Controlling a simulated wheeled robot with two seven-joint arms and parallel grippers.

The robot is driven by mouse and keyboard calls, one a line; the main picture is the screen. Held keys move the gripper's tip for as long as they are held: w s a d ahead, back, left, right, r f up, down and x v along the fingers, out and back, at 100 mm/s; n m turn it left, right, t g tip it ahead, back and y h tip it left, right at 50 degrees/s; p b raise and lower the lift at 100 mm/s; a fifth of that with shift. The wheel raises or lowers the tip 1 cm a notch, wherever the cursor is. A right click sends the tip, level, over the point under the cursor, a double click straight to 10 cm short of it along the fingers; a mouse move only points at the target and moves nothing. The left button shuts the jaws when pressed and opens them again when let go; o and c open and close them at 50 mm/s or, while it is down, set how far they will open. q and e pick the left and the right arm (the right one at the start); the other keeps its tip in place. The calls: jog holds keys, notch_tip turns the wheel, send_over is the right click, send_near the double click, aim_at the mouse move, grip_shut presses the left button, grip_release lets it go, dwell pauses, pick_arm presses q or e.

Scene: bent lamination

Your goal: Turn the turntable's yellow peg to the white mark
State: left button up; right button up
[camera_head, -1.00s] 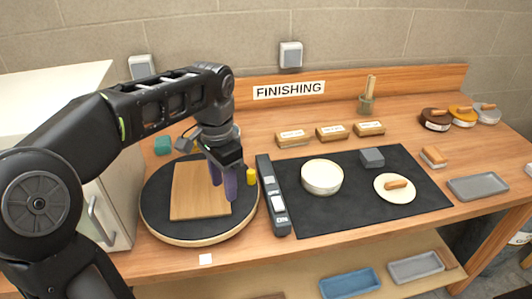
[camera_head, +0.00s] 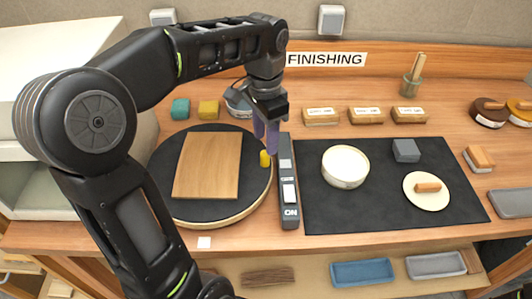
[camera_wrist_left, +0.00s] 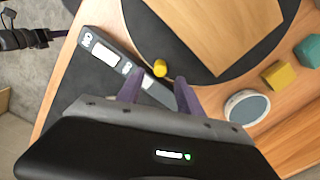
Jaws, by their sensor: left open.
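The turntable (camera_head: 225,213) is a black disc with a pale wooden rim, on the bench at the left. A square wooden board (camera_head: 208,165) lies on it. The yellow peg (camera_head: 265,158) stands near the disc's right edge; it also shows in the left wrist view (camera_wrist_left: 160,68). The white mark (camera_head: 204,242) is a small square on the bench in front of the turntable. My left gripper (camera_head: 266,141) is open, with purple fingers at the peg. In the wrist view the peg appears just beyond the gap between the fingertips (camera_wrist_left: 155,84); contact cannot be told. My right gripper is not seen.
Teal (camera_head: 180,108) and yellow (camera_head: 208,109) blocks sit behind the turntable. The bench front around the white mark is clear.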

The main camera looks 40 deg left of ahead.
pick_arm(q)
notch_tip(320, 180, down, 6)
jog(key=shift+f, duration=0.25)
grip_shut()
dwell(0.5)
dwell(1.0)
